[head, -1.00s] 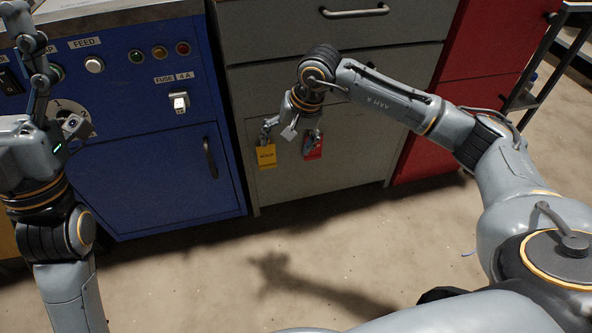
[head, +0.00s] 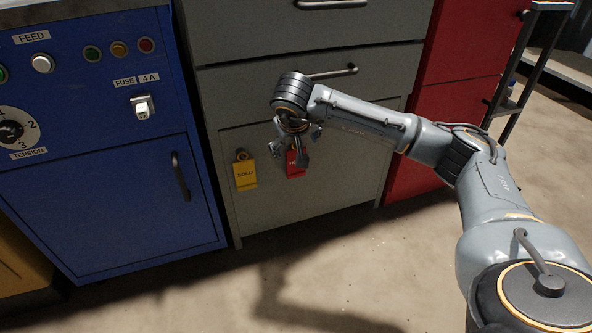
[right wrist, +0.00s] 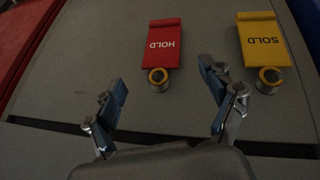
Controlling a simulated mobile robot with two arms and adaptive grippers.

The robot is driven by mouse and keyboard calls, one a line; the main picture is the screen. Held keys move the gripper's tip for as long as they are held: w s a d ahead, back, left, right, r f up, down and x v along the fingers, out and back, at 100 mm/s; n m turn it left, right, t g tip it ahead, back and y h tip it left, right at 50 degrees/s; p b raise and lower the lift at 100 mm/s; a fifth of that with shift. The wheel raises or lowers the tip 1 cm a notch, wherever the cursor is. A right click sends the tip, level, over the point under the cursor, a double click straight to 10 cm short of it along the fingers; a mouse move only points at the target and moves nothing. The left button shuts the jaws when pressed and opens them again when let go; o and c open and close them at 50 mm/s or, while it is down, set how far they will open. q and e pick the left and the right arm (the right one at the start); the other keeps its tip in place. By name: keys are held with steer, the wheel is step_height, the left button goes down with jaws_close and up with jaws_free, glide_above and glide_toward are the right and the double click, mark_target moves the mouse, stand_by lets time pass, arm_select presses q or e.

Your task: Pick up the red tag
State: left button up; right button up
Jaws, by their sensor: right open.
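The red tag (head: 294,170), lettered HOLD, hangs from a round knob or peg on the grey cabinet front. In the head view my right gripper (head: 289,153) partly hides its top. In the right wrist view the red tag (right wrist: 162,45) lies beyond the gripper (right wrist: 162,77), with its ringed end toward me and between the two fingers in the picture. My right gripper is open and empty, and no finger visibly touches the tag. My left gripper is out of view.
A yellow tag (head: 245,174) lettered SOLD hangs close to the left of the red one. A blue control cabinet (head: 110,215) stands at the left and a red cabinet (head: 440,120) at the right. A drawer handle (head: 333,72) sticks out above. The floor in front is clear.

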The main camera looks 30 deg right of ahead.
steer(key=b+x, duration=0.4)
steer(key=x, duration=0.1)
steer(key=shift+f+b, duration=0.1)
steer(key=shift+b, duration=0.3)
steer(key=c, duration=0.9)
steer(key=shift+c, duration=0.2)
